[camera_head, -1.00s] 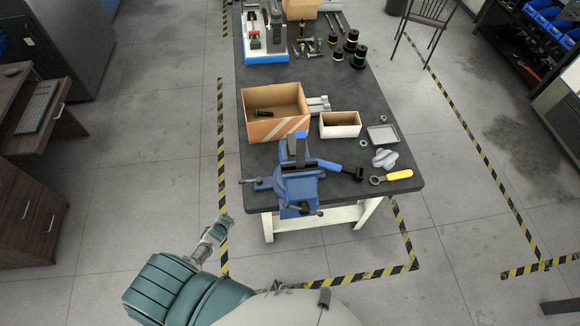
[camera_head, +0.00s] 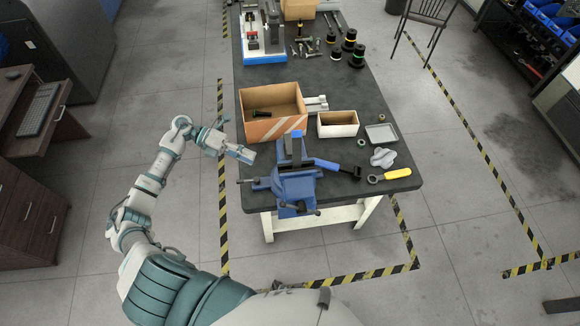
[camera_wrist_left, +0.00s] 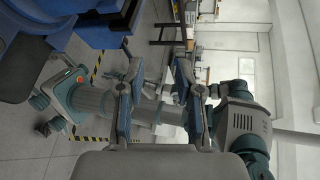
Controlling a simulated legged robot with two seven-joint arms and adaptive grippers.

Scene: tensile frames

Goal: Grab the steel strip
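A blue bench vise (camera_head: 297,190) stands at the near edge of the dark workbench (camera_head: 350,100). A narrow upright grey piece (camera_head: 296,150) with blue at its top rises from the vise. It may be the steel strip, but I cannot tell for sure. My left gripper (camera_head: 241,154) is left of the vise at the bench's left edge, apart from the upright piece. In the left wrist view my left gripper (camera_wrist_left: 160,105) has its fingers spread with nothing held between them. Blue parts of the vise (camera_wrist_left: 60,25) show at that view's upper left. My right gripper is out of view.
An open cardboard box (camera_head: 273,115) stands just beyond my left gripper. A small white-fronted box (camera_head: 338,125), a grey tray (camera_head: 381,133) and a yellow-handled tool (camera_head: 397,174) lie to the right. Several spools and bolts sit at the back.

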